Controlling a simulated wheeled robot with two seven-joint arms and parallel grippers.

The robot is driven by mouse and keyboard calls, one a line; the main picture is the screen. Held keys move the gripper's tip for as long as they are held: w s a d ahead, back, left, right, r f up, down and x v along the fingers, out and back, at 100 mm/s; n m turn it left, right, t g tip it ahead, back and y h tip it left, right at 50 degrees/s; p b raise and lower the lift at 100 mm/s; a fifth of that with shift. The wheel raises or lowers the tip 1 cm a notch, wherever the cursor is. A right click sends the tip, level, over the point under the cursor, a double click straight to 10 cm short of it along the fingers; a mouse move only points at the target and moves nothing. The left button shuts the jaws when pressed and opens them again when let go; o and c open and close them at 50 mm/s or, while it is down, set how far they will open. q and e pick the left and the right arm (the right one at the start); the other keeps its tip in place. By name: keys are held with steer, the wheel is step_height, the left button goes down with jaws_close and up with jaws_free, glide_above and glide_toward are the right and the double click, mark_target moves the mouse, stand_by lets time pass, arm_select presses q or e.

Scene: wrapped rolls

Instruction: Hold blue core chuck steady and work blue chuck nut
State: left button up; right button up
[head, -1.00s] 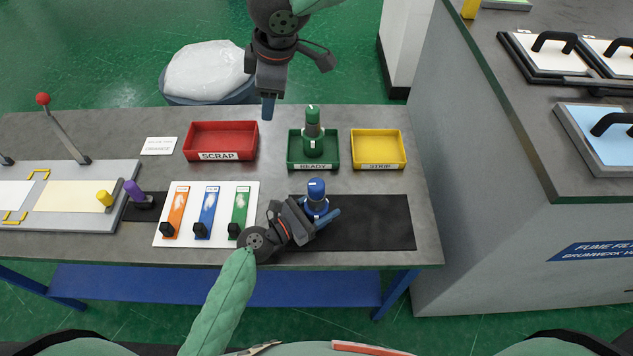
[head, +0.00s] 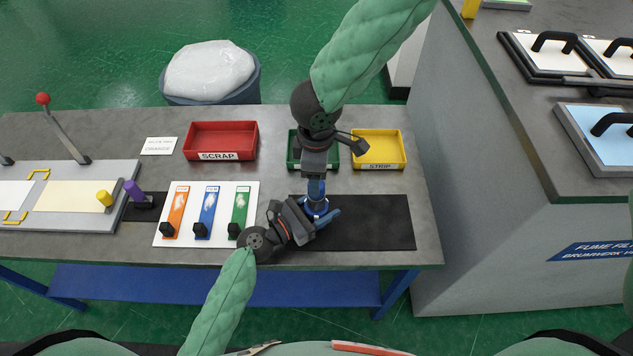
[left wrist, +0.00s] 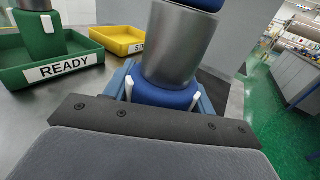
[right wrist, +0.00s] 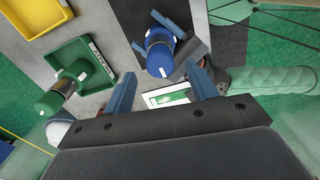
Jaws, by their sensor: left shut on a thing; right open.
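The blue core chuck (head: 317,208) stands upright on the black mat, with a blue base and silver body (left wrist: 178,48) in the left wrist view. My left gripper (head: 318,218) is shut around its base from the front left. The blue chuck nut (right wrist: 159,60) at the top shows in the right wrist view. In the head view my right gripper (head: 316,190) hangs over the chuck and mostly hides the nut. In the right wrist view its fingers are apart and empty, with the nut ahead, not between them.
A green chuck (right wrist: 55,95) stands in the green READY tray (head: 294,160), partly hidden by my right arm. The yellow STRIP tray (head: 378,148) and red SCRAP tray (head: 220,138) stand behind. A white board (head: 180,235) with three coloured strips lies left. The black mat (head: 380,222) is clear at right.

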steer(key=shift+f, duration=2.05)
steer(key=c, duration=1)
